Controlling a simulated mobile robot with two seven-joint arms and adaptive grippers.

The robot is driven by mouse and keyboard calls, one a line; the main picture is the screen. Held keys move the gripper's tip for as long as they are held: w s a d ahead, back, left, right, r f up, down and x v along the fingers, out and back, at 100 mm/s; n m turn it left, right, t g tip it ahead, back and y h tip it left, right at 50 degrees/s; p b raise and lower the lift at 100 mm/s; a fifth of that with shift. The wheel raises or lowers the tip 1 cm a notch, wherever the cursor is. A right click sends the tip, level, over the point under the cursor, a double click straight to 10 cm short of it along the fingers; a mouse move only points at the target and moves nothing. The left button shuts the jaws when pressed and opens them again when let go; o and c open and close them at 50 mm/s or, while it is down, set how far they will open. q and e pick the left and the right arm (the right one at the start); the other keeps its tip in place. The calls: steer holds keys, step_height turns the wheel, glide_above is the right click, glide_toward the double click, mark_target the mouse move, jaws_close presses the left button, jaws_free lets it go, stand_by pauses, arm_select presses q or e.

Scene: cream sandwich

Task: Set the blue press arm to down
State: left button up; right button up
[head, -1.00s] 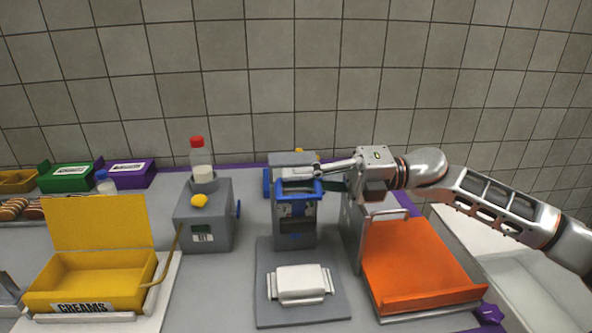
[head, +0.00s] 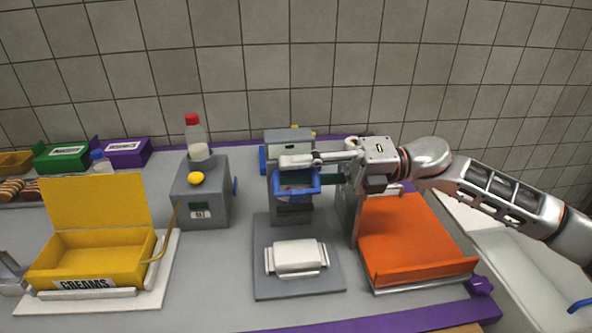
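The press (head: 290,137) is a grey machine at the middle back of the counter. Its blue press arm (head: 297,191) is a blue frame across the front, roughly level and below the grey top. My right gripper (head: 298,160) reaches in from the right with slim fingers lying together just above the blue arm. It looks shut, with nothing visible between the fingers; whether it touches the blue arm is hard to tell.
A grey plate with a white block (head: 296,257) lies before the press. An orange tray (head: 415,240) stands right, a grey dispenser (head: 205,190) with a red-capped bottle left, and an open yellow box (head: 90,262) further left. Bare counter lies along the front.

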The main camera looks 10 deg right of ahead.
steer(key=d, duration=1.2)
